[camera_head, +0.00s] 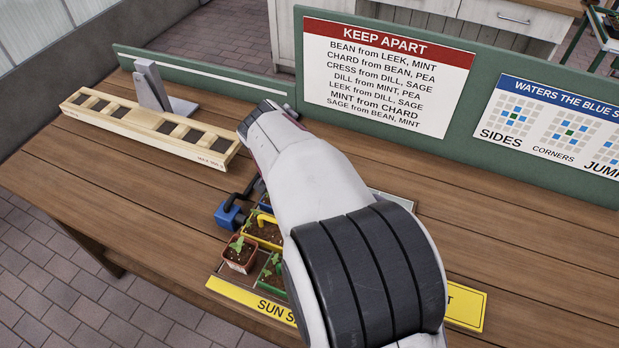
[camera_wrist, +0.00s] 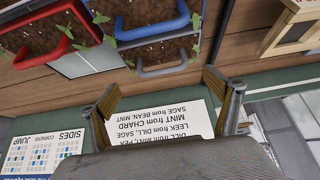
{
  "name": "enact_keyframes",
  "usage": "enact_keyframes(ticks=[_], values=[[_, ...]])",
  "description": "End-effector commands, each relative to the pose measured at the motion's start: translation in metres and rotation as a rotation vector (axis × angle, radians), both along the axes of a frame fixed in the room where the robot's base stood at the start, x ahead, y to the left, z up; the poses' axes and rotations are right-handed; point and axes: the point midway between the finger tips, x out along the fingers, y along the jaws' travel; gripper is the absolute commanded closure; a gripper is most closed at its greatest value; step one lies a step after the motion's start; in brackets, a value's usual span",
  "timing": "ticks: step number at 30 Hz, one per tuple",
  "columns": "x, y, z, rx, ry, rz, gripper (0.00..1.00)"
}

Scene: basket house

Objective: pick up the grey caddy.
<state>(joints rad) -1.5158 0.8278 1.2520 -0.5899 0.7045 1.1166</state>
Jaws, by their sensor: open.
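A caddy with a grey handle (camera_wrist: 168,71) and dark soil shows in the wrist view, just beyond my fingertips. Small seedlings stand at its edges. In the head view my arm hides it. My gripper (camera_wrist: 160,97) is open, with its two fingers spread apart and nothing held between them. The grey handle lies above the gap between the fingers in the wrist picture, apart from both. In the head view my arm covers most of the gripper.
A blue-handled caddy (camera_wrist: 155,31) and a red-handled caddy (camera_wrist: 62,42) crowd the grey one. A yellow-handled caddy (camera_head: 262,240), red pot (camera_head: 239,262) and blue block-like thing (camera_head: 229,214) stand left of my arm. A wooden rack (camera_head: 150,128) is farther left. A green sign board (camera_head: 480,130) edges the bench.

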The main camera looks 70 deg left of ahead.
Motion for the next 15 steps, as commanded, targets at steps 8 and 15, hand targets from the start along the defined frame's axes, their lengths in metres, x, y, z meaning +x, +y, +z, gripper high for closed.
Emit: enact_keyframes(ticks=[8, 15], values=[[0.007, 0.006, -0.014, 0.0, 0.0, -0.001, 0.11], [0.01, 0.01, -0.022, 0.0, 0.0, 0.0, 0.11]])
